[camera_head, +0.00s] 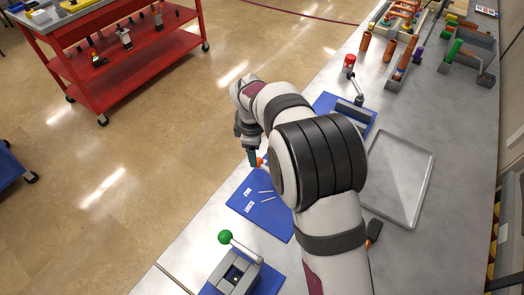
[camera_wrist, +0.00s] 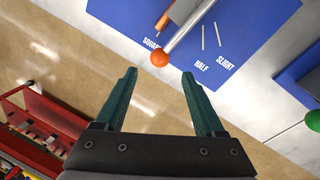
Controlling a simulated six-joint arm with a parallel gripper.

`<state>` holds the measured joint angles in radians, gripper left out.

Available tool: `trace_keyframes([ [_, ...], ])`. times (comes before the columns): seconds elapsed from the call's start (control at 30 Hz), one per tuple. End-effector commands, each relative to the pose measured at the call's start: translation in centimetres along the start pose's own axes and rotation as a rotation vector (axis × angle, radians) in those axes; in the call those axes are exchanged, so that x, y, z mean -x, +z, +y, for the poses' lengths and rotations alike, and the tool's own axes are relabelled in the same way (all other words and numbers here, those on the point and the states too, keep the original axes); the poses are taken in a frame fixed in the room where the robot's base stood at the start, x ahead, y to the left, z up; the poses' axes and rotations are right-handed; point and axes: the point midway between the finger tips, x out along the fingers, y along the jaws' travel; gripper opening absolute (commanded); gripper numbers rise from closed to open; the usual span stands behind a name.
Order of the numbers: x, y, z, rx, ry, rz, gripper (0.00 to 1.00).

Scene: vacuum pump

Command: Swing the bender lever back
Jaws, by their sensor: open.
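The bender lever is a grey metal rod (camera_wrist: 190,24) with an orange ball (camera_wrist: 159,59) on its end, seen at the top middle of the wrist view. It lies over a blue board (camera_wrist: 245,27) marked SQUARE, HALF and SLIGHT, with its ball end near the SQUARE marking. The orange ball (camera_head: 260,161) also shows beside my gripper in the head view; my arm hides most of the bender. My gripper (camera_wrist: 160,80) is open and empty. In the wrist view the ball appears just beyond the fingertips, between their lines; contact does not show.
A grey device with a green-ball lever (camera_head: 225,237) stands on the near bench. A red-knobbed lever (camera_head: 349,61) stands farther back. An empty grey tray (camera_head: 418,203) lies right of my arm. The bench's left edge drops to the floor, where a red cart (camera_head: 150,45) stands.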

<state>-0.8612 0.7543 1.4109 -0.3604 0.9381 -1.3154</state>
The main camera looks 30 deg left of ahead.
Motion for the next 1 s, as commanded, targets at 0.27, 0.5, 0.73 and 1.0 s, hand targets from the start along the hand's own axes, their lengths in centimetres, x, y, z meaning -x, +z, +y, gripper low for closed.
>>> trace_keyframes([
  [0.27,-6.0,0.1,0.0,-0.003,-0.001,-0.001,0.71],
  [0.5,-7.0,0.1,0.0,-0.004,0.000,0.000,0.71],
  [0.73,-6.9,0.1,0.0,-0.004,0.000,0.000,0.57],
  [1.0,-6.9,0.1,0.0,-0.004,0.000,0.000,0.08],
])
